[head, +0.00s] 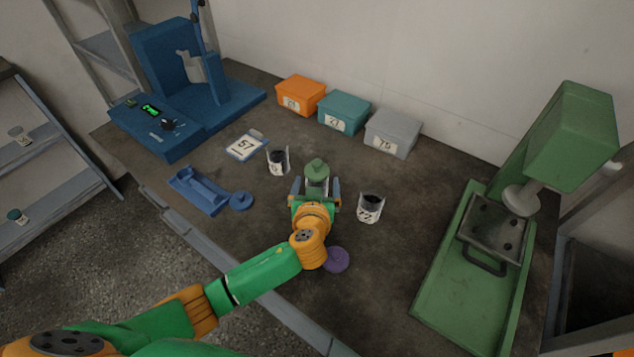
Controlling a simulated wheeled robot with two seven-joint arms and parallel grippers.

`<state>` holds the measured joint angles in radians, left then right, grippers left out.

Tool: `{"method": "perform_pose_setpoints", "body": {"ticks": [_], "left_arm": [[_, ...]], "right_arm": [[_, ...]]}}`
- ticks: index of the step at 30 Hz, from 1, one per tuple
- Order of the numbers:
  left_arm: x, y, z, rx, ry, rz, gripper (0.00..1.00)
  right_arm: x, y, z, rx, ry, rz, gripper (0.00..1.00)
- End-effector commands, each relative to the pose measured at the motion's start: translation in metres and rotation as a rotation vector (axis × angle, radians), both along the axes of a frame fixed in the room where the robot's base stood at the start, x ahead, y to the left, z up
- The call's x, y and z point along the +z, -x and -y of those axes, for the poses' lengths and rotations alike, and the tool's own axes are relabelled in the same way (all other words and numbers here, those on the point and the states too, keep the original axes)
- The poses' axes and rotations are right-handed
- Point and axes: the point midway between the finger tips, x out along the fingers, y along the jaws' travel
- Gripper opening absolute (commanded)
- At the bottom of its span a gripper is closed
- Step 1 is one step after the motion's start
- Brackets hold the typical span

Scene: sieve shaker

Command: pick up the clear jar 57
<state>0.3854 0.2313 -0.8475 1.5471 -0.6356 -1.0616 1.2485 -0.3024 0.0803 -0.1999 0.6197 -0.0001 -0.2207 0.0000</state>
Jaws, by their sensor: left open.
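My left gripper (316,188) is open over the middle of the table, with its fingers on either side of a clear jar (317,188) with a green lid (316,169). The gripper hides most of this jar, and I cannot read its number. A second clear jar (277,163) stands open behind and to the left, with dark contents and a label I cannot read fully. A third clear jar (370,209) marked 72 stands open to the right of the gripper. A card (246,146) marked 57 lies at the left. My right gripper is not in view.
A blue lid (241,201) and blue tray (198,190) lie left; a purple lid (336,260) lies beside my left arm. Orange (301,95), teal (344,112) and grey (391,133) boxes line the back. Blue (185,95) and green (490,240) machines flank the table.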

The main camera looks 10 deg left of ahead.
Motion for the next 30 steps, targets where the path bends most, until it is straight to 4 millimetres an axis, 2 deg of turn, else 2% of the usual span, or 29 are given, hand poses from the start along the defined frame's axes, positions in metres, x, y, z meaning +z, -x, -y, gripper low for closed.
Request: {"method": "perform_pose_setpoints", "body": {"ticks": [3,8,11,18,19,26,30], "left_arm": [[-0.003,-0.007,-0.002,0.001,0.000,0.001,0.95],[-0.003,-0.007,-0.001,0.000,0.001,0.000,0.95],[-0.004,-0.007,-0.001,0.000,0.001,0.000,0.71],[-0.004,-0.007,-0.001,-0.001,0.001,0.000,0.06],[-0.004,-0.007,-0.001,0.000,0.001,0.000,0.00],[-0.003,-0.007,-0.001,-0.001,0.001,0.000,0.00],[0.009,-0.007,-0.001,0.000,0.004,0.002,0.00]], "right_arm": [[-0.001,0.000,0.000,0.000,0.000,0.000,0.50],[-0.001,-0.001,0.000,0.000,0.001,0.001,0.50],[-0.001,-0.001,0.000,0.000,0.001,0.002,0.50],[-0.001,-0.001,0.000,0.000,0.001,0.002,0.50],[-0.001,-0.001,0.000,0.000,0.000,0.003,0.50],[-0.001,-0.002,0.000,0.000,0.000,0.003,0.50],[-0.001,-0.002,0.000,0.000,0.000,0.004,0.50]]}}
